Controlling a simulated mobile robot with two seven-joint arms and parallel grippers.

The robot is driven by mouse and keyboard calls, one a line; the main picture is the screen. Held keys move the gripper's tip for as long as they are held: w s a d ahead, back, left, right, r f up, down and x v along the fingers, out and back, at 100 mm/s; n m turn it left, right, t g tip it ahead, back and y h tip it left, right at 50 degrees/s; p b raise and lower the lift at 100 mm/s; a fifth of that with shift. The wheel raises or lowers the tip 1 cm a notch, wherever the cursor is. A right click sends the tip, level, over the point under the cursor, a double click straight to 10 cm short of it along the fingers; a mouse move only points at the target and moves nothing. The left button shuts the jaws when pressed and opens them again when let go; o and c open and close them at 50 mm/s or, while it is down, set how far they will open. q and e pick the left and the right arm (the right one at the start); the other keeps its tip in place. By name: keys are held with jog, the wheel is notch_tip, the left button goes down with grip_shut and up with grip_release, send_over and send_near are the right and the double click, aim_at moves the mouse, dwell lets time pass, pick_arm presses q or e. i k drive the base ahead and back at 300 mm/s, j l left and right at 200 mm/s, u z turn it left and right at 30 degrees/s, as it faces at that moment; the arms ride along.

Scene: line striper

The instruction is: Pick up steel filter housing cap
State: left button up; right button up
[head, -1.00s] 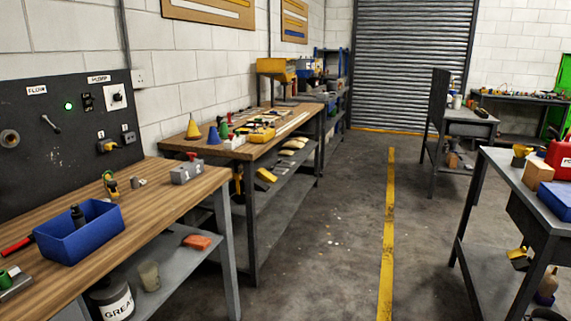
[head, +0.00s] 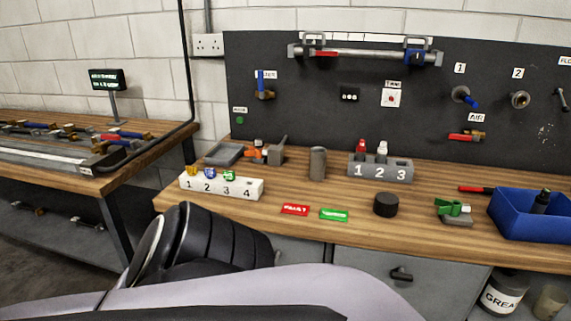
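A grey metal-looking upright cylinder (head: 318,163) stands on the wooden bench in the head view, between an orange and grey device and a block numbered 1 to 3. A low dark round piece (head: 386,205) lies nearer the front edge, to the right. I cannot tell for certain which of these is the steel filter housing cap; the grey cylinder looks more like steel. One of my arms crosses the bottom of the view in front of the bench. Neither gripper shows, and nothing is seen held.
A white block numbered 1 to 4 (head: 221,186), red tag (head: 295,209) and green tag (head: 333,215) lie on the bench. The numbered grey block (head: 380,169), green clamp-like part (head: 454,211) and blue bin (head: 530,215) are to the right. A black panel (head: 330,110) stands behind.

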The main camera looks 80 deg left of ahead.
aim_at(387, 205)
jog(key=u, duration=2.25)
